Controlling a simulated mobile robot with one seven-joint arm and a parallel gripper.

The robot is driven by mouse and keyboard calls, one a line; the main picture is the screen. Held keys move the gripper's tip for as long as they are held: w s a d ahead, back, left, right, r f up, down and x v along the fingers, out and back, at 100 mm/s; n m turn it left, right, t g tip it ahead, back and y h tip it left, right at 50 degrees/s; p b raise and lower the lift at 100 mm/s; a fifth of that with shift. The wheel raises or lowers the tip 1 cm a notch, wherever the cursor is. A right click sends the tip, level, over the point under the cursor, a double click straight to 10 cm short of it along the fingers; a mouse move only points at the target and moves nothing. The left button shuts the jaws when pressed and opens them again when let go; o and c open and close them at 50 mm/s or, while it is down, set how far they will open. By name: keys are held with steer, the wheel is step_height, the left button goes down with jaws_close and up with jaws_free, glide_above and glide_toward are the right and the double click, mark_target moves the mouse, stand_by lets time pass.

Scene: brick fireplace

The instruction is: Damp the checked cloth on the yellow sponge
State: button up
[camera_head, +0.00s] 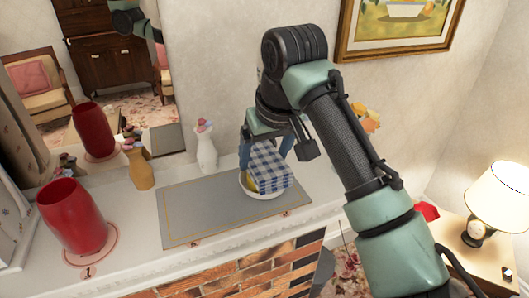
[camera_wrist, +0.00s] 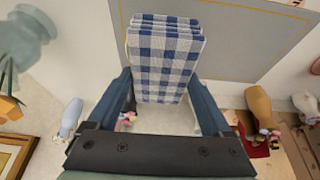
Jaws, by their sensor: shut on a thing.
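The blue and white checked cloth (camera_head: 270,169), a folded block, is between the fingers of my gripper (camera_head: 266,150), which is shut on it. In the wrist view the cloth (camera_wrist: 165,60) fills the space between the blue fingers of my gripper (camera_wrist: 160,84). The yellow sponge (camera_head: 250,184) lies in a white dish (camera_head: 264,196) and shows only at the cloth's left edge. The cloth hides the rest of it. The cloth is over the dish; I cannot tell whether it touches the sponge. The sponge is hidden in the wrist view.
The dish stands near the right end of a grey mat (camera_head: 190,213) on the white mantel. A white vase (camera_head: 206,151) and a tan vase (camera_head: 140,168) stand behind the mat. A red vase (camera_head: 72,215) stands at left. The mat's left part is clear.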

mark_target(265, 158)
steer(key=shift+f, duration=0.35)
stand_by(0.7)
step_height(265, 158, up, 7)
steer(key=p, duration=0.6)
steer(key=shift+r+p, duration=0.1)
steer(key=shift+p, duration=0.2)
stand_by(0.7)
